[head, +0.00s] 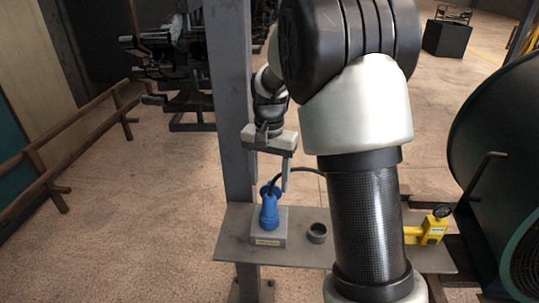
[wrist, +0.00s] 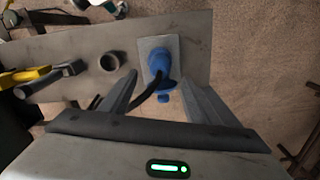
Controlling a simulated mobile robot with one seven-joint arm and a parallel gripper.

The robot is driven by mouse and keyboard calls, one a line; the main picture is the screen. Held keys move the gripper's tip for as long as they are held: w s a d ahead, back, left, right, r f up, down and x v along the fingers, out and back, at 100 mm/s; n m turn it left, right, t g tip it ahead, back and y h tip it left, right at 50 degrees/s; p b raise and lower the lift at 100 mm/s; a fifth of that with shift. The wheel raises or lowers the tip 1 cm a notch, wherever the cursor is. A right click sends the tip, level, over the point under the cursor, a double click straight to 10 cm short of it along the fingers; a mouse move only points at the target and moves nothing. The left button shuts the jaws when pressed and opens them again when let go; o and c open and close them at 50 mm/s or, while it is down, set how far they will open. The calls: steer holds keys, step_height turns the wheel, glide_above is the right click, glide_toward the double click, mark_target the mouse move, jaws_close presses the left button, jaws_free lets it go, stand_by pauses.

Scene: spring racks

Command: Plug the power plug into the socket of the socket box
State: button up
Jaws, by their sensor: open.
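The blue power plug (head: 269,207) stands upright on the grey socket box (head: 282,240) on a metal shelf, its black cable curving off to the right. In the wrist view the plug (wrist: 160,63) sits over the box (wrist: 174,46) and appears seated in its socket, though the contact itself is hidden. My gripper (head: 270,186) points down just above and behind the plug. Its two fingers are apart, also in the wrist view (wrist: 158,90), and neither is seen touching the plug. The cable passes between the fingers in the wrist view.
The shelf (head: 235,238) also holds a short grey ring (head: 317,232) and a yellow tool with a dial (head: 430,230). A grey post (head: 232,110) rises at the shelf's left part. A large dark drum (head: 500,150) stands at right.

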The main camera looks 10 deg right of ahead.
step_height(320, 180, up, 8)
steer(key=shift+r, duration=0.2)
